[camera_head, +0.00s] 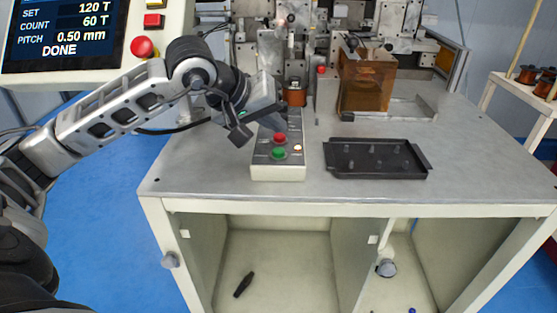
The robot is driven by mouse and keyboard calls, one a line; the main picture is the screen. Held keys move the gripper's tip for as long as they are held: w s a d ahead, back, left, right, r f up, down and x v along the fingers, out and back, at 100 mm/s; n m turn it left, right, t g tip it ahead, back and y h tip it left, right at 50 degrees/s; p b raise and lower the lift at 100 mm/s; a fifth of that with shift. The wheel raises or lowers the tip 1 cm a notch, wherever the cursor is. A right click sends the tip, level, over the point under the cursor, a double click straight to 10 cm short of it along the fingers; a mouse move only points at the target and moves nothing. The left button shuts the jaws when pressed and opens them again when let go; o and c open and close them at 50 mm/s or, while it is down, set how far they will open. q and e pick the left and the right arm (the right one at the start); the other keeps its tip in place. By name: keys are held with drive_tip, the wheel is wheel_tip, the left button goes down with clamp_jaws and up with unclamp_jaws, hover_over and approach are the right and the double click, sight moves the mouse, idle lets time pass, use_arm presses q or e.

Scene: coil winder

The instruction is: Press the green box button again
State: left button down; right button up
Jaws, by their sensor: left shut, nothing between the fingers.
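The button box (278,172) is a light box with a dark top plate, standing near the front of the grey bench. Its green button (278,154) is nearest the front edge, with a red button (280,138) behind it. A small amber-white light (298,147) shows beside the buttons. My left gripper (243,130) is shut and empty, just left of and above the box, apart from the green button. It hides part of the box's rear left side. My right gripper is not in view.
The display (70,32) reads SET 120 T, COUNT 60 T, PITCH 0.50 mm, DONE. A black tray (428,172) with pegs lies right of the box. The winding machine, a copper coil (296,97) and an amber clear cover (367,85) stand behind. The bench's front left is clear.

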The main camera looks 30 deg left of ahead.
sight(274, 153)
use_arm(q)
wheel_tip(274, 153, down, 2)
drive_tip(key=shift+f+b, duration=0.25)
drive_tip(key=shift+b, duration=0.6)
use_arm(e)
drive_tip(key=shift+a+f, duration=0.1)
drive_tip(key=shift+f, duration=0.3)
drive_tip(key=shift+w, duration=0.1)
use_arm(q)
drive_tip(key=shift+f, duration=0.15)
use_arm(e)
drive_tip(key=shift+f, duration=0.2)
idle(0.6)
use_arm(q)
drive_tip(key=shift+f+b, duration=0.25)
drive_tip(key=shift+b, duration=0.3)
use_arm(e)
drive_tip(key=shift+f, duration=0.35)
